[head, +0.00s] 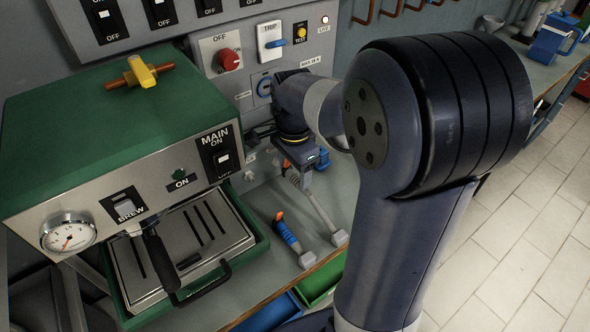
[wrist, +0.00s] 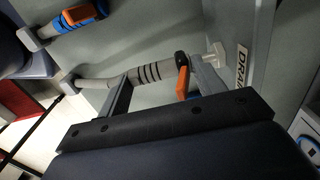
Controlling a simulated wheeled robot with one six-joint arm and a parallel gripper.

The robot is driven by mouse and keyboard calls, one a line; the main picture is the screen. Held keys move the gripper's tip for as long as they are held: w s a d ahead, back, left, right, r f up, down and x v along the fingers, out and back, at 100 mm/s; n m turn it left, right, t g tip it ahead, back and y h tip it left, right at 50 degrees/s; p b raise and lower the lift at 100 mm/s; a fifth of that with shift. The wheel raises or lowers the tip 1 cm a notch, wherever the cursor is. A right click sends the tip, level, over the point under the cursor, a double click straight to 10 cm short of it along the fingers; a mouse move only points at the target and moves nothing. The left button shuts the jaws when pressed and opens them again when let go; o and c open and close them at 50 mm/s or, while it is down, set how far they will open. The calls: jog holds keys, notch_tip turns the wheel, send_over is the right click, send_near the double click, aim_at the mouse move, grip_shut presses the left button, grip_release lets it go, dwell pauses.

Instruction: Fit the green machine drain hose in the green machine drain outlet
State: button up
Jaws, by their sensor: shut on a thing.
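My gripper (head: 302,158) is low by the wall panel, right of the green machine (head: 110,130). In the wrist view my gripper (wrist: 162,74) is shut on a grey drain hose (wrist: 150,74) with black rings. An orange tab and black collar are at the hose's right end. That end points toward a small pale outlet (wrist: 215,51) beside a DRAIN label (wrist: 241,64); a small gap seems to separate them. In the head view the grey hose (head: 318,203) runs down from my gripper to a block on the bench. The outlet is hard to make out there.
A blue hose with an orange tip (head: 288,234) stands on the bench left of the grey hose; it also shows in the wrist view (wrist: 72,18). A blue bin (head: 272,313) and a green bin (head: 320,283) sit below the bench edge. The panel carries switches and a red knob (head: 229,59).

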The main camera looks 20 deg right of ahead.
jog(key=shift+w+a+p, duration=0.3)
jog(key=shift+w+p, duration=0.1)
jog(key=shift+w, duration=0.5)
dwell(0.8)
